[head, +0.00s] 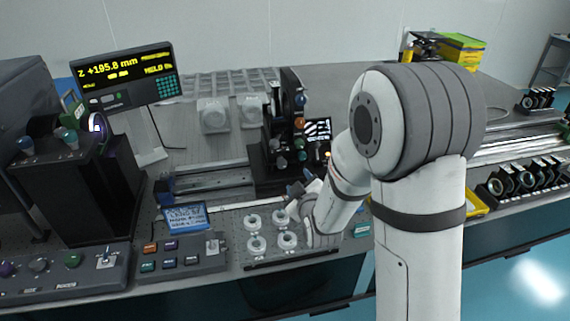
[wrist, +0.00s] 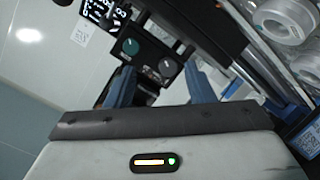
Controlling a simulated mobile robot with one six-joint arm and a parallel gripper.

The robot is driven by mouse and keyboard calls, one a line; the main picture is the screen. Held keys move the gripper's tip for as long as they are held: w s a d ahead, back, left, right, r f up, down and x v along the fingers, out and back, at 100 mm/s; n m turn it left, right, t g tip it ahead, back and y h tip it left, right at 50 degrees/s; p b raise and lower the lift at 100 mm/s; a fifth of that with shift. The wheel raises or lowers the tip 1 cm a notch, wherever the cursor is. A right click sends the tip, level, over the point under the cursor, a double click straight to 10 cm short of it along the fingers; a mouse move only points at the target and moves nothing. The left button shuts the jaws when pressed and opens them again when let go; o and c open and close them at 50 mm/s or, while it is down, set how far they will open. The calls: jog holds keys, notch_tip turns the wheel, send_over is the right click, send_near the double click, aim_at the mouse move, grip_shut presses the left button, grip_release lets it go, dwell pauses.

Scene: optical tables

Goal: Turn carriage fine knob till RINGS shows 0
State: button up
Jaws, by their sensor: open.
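The carriage (head: 283,183) stands on the rail, with a dark upright bearing coloured knobs. A small screen (head: 318,128) with a white pattern sits at its right; no RINGS value is readable. My gripper (head: 303,182) is at the carriage's front right, low down. In the wrist view its two blue fingers are apart and empty (wrist: 160,76). A green knob (wrist: 130,46) and a dark grey knob (wrist: 166,65) lie beyond and between the fingertips, apparently untouched. I cannot tell which is the fine knob. A black panel with white characters (wrist: 104,12) is partly cut off.
A readout (head: 122,75) at the left shows Z +195.8 mm in yellow. White ring mounts (head: 256,245) stand on the board below my gripper. A blue-framed note screen (head: 186,217) and a button box (head: 180,258) are to the left. Lens mounts (head: 520,178) line the right.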

aim_at(283, 166)
jog(key=w+a, duration=0.1)
jog(key=w, duration=0.1)
jog(key=w+a+n+t+p, duration=0.1)
jog(key=w+a, duration=0.1)
jog(key=w, duration=0.1)
jog(key=w+a+n+t+y, duration=0.1)
jog(key=w+a, duration=0.1)
jog(key=shift+w+f+p, duration=0.3)
jog(key=shift+c, duration=0.3)
jog(key=c, duration=0.9)
jog(key=shift+c, duration=0.2)
